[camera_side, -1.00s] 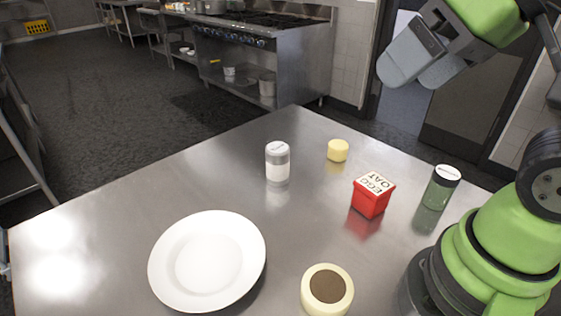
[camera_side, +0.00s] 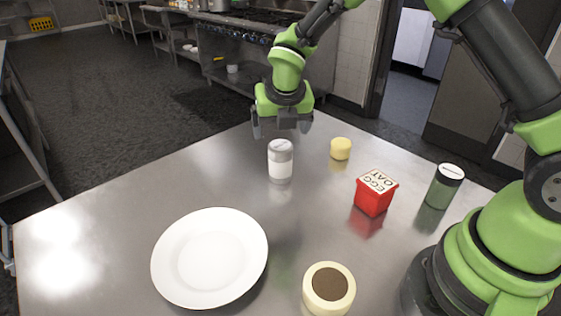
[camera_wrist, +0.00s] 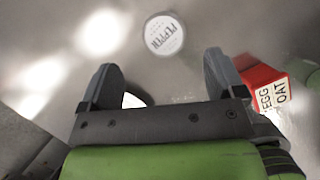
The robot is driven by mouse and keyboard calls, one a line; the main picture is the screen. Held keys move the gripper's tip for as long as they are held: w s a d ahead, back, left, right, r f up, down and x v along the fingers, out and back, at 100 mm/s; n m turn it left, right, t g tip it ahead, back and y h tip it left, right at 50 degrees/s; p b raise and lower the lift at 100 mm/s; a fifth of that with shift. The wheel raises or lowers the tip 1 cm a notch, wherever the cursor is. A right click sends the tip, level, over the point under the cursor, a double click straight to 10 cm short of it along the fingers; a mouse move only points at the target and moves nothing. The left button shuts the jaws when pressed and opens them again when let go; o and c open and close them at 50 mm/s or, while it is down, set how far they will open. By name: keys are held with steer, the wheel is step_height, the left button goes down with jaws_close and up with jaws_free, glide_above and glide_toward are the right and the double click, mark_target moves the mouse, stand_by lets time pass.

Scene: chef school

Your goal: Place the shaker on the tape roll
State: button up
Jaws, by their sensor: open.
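The shaker (camera_side: 280,160), with a white lid, a clear grey upper part and white contents, stands upright on the steel table.
A white plate (camera_side: 210,258) lies front left. A red egg-and-oat box (camera_side: 374,195) stands right of the shaker and shows in the wrist view (camera_wrist: 262,78). A dark green shaker (camera_side: 443,187) stands farther right, and a small yellow round thing (camera_side: 340,149) behind. The table's left side is clear.

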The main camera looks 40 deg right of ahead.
mark_target(281, 146)
steer(key=x, duration=0.9)
steer(key=shift+s+d+f, duration=0.15)
steer(key=shift+s+f, duration=0.1)
steer(key=shift+f, duration=0.15)
steer(key=c, duration=1.2)
